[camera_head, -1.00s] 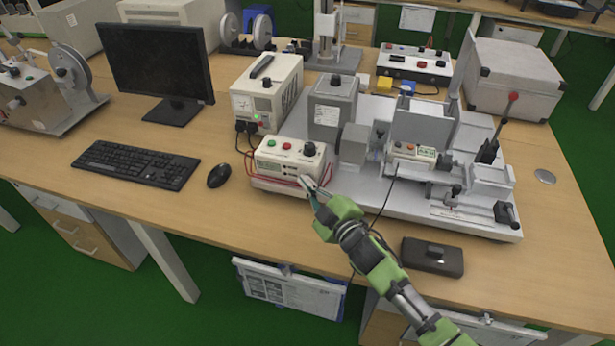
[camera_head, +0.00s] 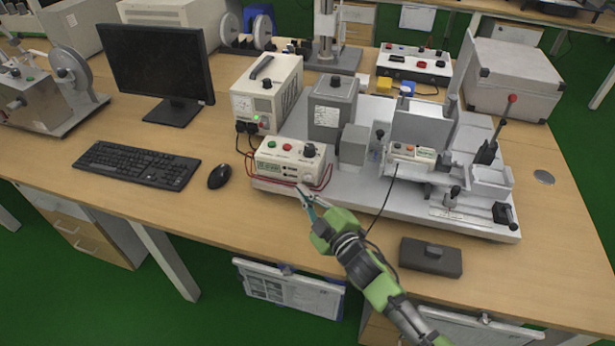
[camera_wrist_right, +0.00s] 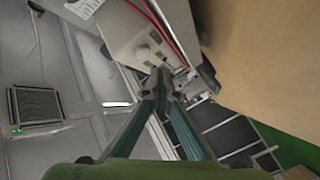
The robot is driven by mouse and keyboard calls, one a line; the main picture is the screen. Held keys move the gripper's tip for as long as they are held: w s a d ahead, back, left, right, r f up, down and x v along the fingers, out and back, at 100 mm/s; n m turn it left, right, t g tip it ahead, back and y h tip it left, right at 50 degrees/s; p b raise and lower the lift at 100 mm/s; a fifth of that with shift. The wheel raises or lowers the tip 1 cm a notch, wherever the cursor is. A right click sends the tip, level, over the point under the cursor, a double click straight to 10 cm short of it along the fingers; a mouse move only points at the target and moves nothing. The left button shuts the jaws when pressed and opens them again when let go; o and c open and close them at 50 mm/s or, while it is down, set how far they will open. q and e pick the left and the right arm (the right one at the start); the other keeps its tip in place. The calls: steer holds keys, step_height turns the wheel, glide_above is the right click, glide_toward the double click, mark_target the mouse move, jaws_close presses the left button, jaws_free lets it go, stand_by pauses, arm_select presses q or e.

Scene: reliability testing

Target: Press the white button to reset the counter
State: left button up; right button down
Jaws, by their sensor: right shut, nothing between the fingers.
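A white control box (camera_head: 288,160) stands at the front middle of the table, with a green button, a red button and a black knob on top and a small display on its front. In the right wrist view the box (camera_wrist_right: 125,30) shows small pale round parts on its face, close to the fingertips; I cannot tell which is the white button. My right gripper (camera_head: 303,191) is shut and empty, its tips just in front of the box's lower front edge; it also shows in the wrist view (camera_wrist_right: 164,82). Contact cannot be made out. My left gripper is not in view.
A grey machine (camera_head: 440,190) with a small counter unit (camera_head: 412,153) stands to the right. A mouse (camera_head: 219,176) and keyboard (camera_head: 136,164) lie left, a dark case (camera_head: 430,258) at the front right.

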steer(key=s, duration=0.1)
steer(key=s+a, duration=0.1)
steer(key=s, duration=0.1)
steer(key=shift+s+r+p, duration=0.1)
steer(key=shift+s+p, duration=0.15)
steer(key=shift+p, duration=0.1)
stand_by(0.6)
